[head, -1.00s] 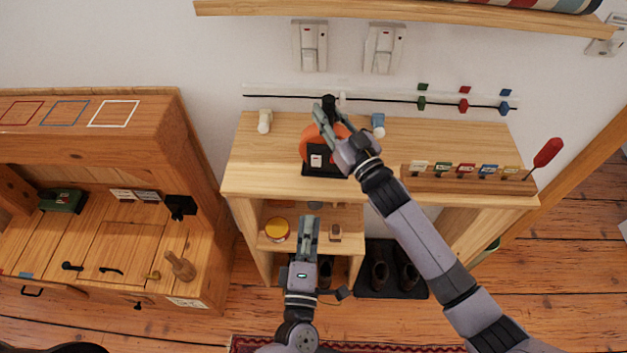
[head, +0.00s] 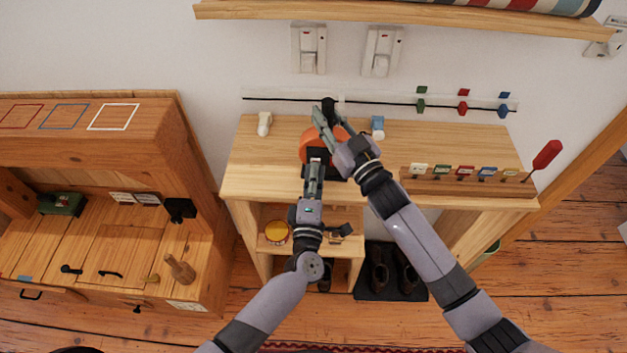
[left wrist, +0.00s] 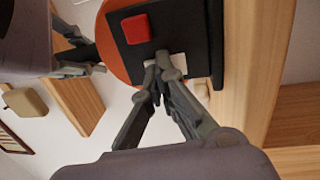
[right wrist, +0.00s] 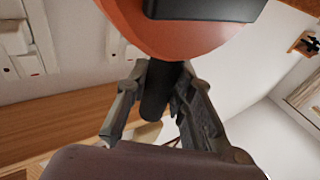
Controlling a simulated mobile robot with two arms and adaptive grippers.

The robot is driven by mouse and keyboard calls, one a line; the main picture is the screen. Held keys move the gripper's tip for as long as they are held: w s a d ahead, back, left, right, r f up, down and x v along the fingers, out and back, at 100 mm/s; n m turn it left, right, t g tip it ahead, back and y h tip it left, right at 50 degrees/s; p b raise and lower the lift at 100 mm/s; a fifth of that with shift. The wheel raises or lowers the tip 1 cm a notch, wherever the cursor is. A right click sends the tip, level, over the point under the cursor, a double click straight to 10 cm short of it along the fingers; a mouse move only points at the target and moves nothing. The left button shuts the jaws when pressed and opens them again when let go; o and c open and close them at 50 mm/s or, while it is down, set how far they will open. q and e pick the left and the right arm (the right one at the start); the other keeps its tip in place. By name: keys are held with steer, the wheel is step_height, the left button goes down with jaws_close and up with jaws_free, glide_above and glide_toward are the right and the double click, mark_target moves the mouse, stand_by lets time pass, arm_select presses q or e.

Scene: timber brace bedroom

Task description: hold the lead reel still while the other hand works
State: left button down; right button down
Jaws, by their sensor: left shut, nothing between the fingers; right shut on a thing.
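The lead reel (head: 309,148) is an orange disc with a black front and base, standing on the wooden bench top. My right gripper (head: 320,118) is shut on the reel's black handle (head: 328,104); the right wrist view shows the handle (right wrist: 155,92) between the fingers, below the orange disc (right wrist: 175,35). My left gripper (head: 314,165) is shut and empty at the reel's front. In the left wrist view its closed fingertips (left wrist: 160,78) lie over a white patch on the black front plate (left wrist: 190,30), beside a red square button (left wrist: 137,29). I cannot tell whether they touch.
A white peg (head: 264,123) and a blue-topped one (head: 377,126) stand either side of the reel. A rack of coloured tags (head: 465,187) and a red-handled tool (head: 547,154) are at the right. Shelves below hold a yellow-lidded tin (head: 276,232).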

arm_select(q)
steer(key=shift+w+r, duration=0.35)
steer(key=shift+w, duration=0.2)
arm_select(e)
steer(key=shift+f, duration=0.1)
arm_select(q)
steer(key=shift+r, duration=0.15)
arm_select(e)
steer(key=shift+a, duration=0.1)
arm_select(q)
steer(key=shift+r, duration=0.1)
arm_select(e)
steer(key=shift+s, duration=0.1)
arm_select(q)
steer(key=s+r, duration=0.1)
steer(key=s, duration=1.3)
steer(key=shift+a, duration=0.3)
arm_select(e)
steer(key=shift+f, duration=0.15)
steer(key=c, duration=1.7)
jaws_free()
steer(key=o, duration=0.4)
steer(key=shift+r, duration=0.2)
